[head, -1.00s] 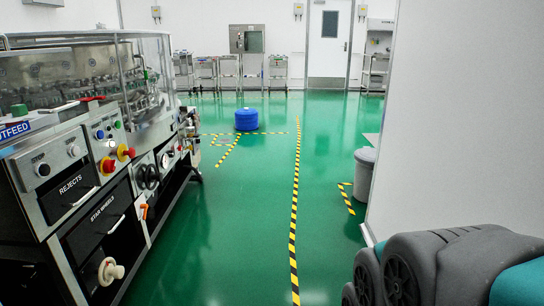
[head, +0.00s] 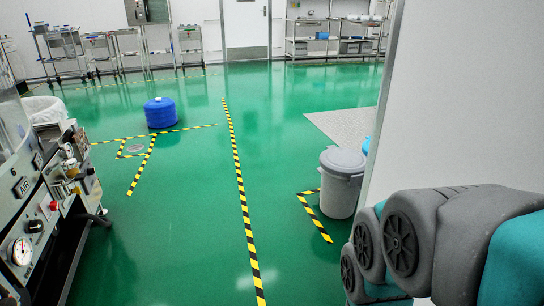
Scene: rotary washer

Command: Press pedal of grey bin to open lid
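The grey bin (head: 341,185) stands on the green floor at right of centre in the head view, against the end of the white wall. Its round grey lid (head: 343,160) looks shut. I cannot make out a pedal on it. My folded grey and teal arm fills the lower right corner, nearer to me than the bin. My gripper is not in view.
A machine (head: 45,215) with knobs and a gauge lines the left side. A blue drum (head: 160,113) stands farther off at left. Black and yellow tape (head: 243,200) runs along the open floor. The white wall (head: 470,95) bounds the right side.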

